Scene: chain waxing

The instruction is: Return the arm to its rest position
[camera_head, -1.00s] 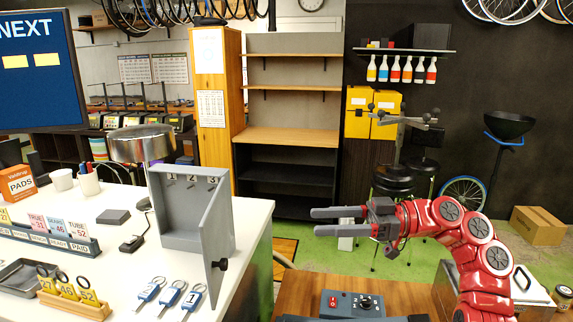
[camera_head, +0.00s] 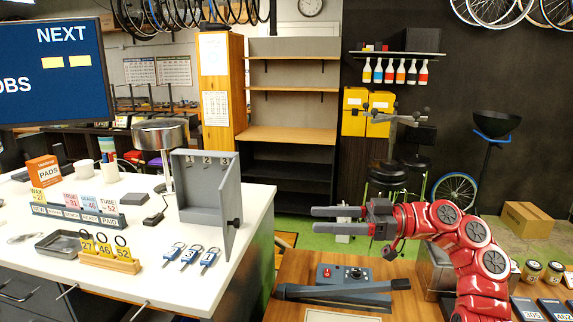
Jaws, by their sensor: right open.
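My right arm is red and reaches in from the lower right. Its gripper (camera_head: 338,219) points left with its two grey fingers apart and nothing between them. It hangs in the air above the wooden bench (camera_head: 300,268), behind a grey box with a red knob (camera_head: 345,273). My left gripper is not in view.
A white counter (camera_head: 150,275) on the left carries an open grey key cabinet (camera_head: 204,188), several blue-tagged keys (camera_head: 189,255), a wooden tag holder (camera_head: 108,264) and a dark tray (camera_head: 62,244). Dark jars (camera_head: 531,270) stand at the lower right. Green floor lies beyond the bench.

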